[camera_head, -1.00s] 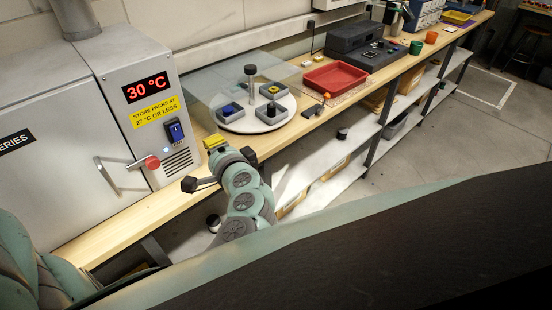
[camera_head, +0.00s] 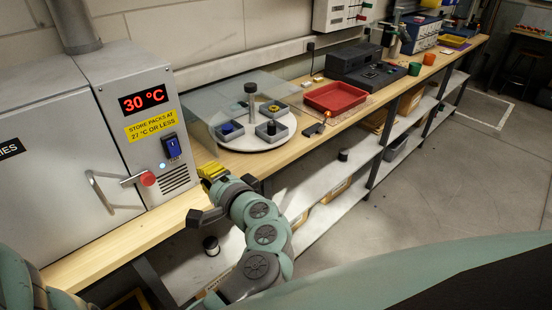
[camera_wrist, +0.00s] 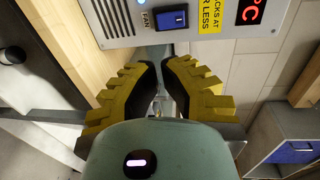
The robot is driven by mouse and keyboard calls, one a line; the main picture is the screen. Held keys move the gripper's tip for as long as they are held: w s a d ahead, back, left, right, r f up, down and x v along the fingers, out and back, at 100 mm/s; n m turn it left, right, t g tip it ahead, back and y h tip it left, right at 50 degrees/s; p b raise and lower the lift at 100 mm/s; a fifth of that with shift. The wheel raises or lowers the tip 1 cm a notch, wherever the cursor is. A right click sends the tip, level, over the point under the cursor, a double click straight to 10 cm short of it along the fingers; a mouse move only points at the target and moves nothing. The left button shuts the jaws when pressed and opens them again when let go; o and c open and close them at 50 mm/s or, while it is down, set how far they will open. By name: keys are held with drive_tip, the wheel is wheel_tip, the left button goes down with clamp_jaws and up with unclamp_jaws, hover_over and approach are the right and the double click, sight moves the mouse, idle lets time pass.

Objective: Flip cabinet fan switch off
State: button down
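The fan switch (camera_head: 172,147) is a blue rocker in a dark frame on the front of the grey cabinet (camera_head: 115,75). A small lamp (camera_head: 163,165) below it glows bluish white. In the wrist view the switch (camera_wrist: 172,19) is at the top, beside the word FAN and the lit lamp. I cannot tell which way the rocker is tipped. My gripper (camera_head: 211,170), with yellow fingers, is right of and below the switch, apart from it. In the wrist view my gripper (camera_wrist: 159,72) has a narrow gap between its fingertips and holds nothing.
A cabinet door handle with a red knob (camera_head: 147,179) stands out left of the switch. Slotted vents are below the switch. The round white turntable (camera_head: 255,141) with small trays and a clear guard is to the right. A red tray (camera_head: 335,97) lies farther along the bench.

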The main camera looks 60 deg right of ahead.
sight(180, 154)
drive_tip(key=p+x, duration=0.3)
drive_tip(key=x, duration=0.7)
drive_tip(key=shift+w+a+r, duration=0.1)
drive_tip(key=shift+p+x, duration=0.3)
drive_tip(key=shift+x, duration=0.7)
drive_tip(key=shift+w, duration=0.1)
drive_tip(key=shift+f, duration=0.25)
